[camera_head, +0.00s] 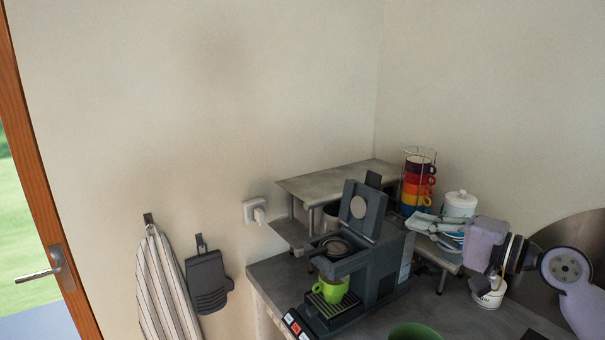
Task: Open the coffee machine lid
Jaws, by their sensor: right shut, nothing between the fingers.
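The dark grey coffee machine (375,268) stands on the counter. Its lid (361,210) is raised, tilted back and standing nearly upright, with a round pale disc on its inner face. The round opening (335,247) below it is uncovered. A green cup (332,289) sits on the drip tray under the spout. My right gripper (436,226) is shut and empty, to the right of the raised lid and apart from it, as far as I can tell. Its arm comes in from the right. My left gripper is not in view.
A rack of coloured cups (418,184) and a white lidded jar (460,204) stand behind, near a grey shelf (335,182). A white tin (489,293) is under my right arm. A green bowl (415,332) is at the front edge. An oven mitt (208,281) hangs on the left wall.

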